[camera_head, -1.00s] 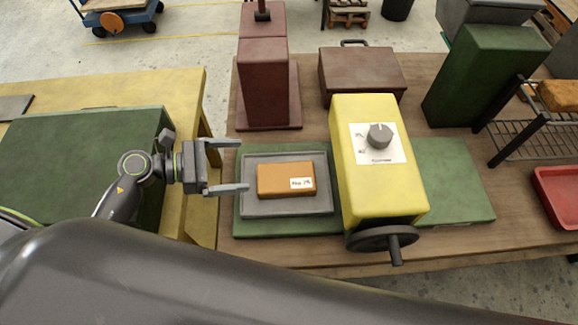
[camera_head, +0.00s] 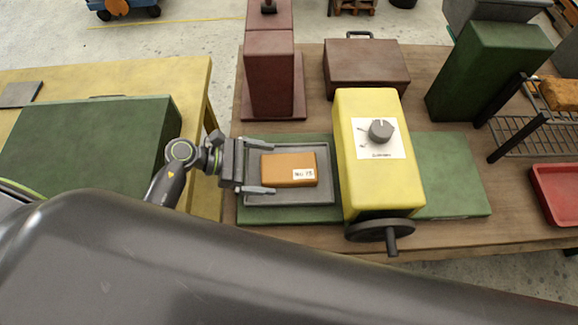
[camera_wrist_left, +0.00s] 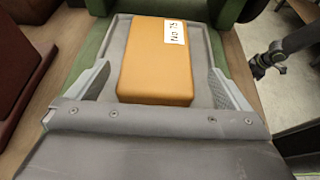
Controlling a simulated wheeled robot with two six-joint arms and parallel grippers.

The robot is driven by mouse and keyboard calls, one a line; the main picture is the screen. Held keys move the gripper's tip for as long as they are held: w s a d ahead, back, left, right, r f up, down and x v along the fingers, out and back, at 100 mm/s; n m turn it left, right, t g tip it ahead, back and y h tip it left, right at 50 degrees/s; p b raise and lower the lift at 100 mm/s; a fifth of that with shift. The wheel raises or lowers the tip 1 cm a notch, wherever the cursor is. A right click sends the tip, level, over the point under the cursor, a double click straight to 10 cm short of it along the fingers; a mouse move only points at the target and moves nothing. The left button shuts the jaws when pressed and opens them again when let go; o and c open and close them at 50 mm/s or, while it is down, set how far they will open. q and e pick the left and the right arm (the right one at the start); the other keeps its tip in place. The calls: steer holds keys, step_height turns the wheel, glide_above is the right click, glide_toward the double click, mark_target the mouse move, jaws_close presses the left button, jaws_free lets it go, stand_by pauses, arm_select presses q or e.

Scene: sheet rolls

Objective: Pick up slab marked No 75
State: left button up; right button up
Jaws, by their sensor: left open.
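The orange-brown slab (camera_head: 289,169) with a white "No 75" label lies flat on a grey tray (camera_head: 322,190) on the green base of the yellow machine. It also shows in the left wrist view (camera_wrist_left: 156,70), where the label reads clearly. My left gripper (camera_head: 267,167) is open, with its two fingers reaching over the left part of the tray, one beyond the slab's far side and one nearer than its near side. The fingers appear apart from the slab. In the left wrist view the slab lies between the two fingers (camera_wrist_left: 158,85).
The yellow machine (camera_head: 372,185) with a knob and handwheel stands just right of the tray. A dark red press (camera_head: 269,75) stands behind it. A brown case (camera_head: 366,68), a green block, a black rack (camera_head: 540,135) and a red tray (camera_head: 555,190) lie farther right.

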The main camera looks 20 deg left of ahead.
mark_target(282, 167)
arm_select(q)
steer(key=x, duration=0.1)
steer(key=p+x, duration=0.2)
steer(key=x, duration=0.1)
steer(key=shift+w+d+r, duration=0.15)
steer(key=shift+w+r, duration=0.1)
steer(key=shift+r, duration=0.1)
steer(key=shift+d+f+p, duration=0.3)
steer(key=shift+d, duration=0.1)
steer(key=shift+w, duration=0.1)
steer(key=c, duration=1.3)
steer(key=shift+r, duration=0.1)
